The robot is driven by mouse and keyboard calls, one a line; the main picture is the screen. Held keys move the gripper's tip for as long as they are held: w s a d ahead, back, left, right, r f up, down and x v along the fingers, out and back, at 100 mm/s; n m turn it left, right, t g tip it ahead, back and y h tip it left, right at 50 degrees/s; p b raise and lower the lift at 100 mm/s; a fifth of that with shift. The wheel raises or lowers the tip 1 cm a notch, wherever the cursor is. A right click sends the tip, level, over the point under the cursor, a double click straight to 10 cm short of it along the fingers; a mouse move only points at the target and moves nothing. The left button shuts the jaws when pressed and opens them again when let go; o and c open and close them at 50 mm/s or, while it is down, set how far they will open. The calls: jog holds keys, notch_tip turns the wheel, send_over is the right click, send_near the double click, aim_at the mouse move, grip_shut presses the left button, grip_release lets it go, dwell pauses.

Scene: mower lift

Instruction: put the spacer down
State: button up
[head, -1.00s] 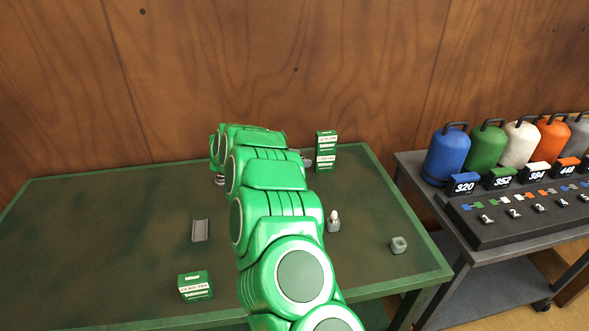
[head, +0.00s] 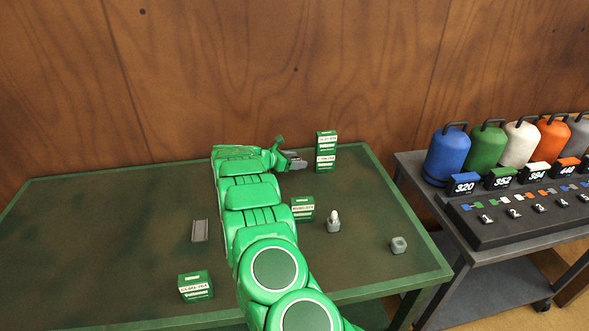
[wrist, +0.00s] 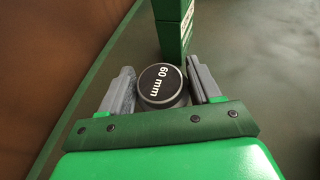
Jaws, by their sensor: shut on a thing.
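The spacer (wrist: 163,86) is a dark round cylinder with "60 mm" in white on its top. In the wrist view it sits between the two grey fingers of my gripper (wrist: 163,88), which is shut on it. In the head view my gripper (head: 296,162) is over the back of the green table (head: 100,220), just left of the stacked green and white boxes (head: 326,150). The spacer is hard to make out there. I cannot tell whether its underside touches the table.
The stack also stands just beyond the fingers in the wrist view (wrist: 174,25). A cart (head: 500,225) with coloured canisters stands right.

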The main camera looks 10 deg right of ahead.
aim_at(294, 174)
jog(key=shift+w+f, duration=0.5)
jog(key=shift+f, duration=0.05)
jog(key=shift+f, duration=0.1)
jog(key=shift+w+f, duration=0.3)
jog(key=shift+f, duration=1.55)
jog(key=shift+f, duration=0.1)
jog(key=o, duration=1.2)
jog(key=v, duration=1.2)
jog(key=shift+w+r, duration=0.1)
jog(key=shift+r, duration=0.1)
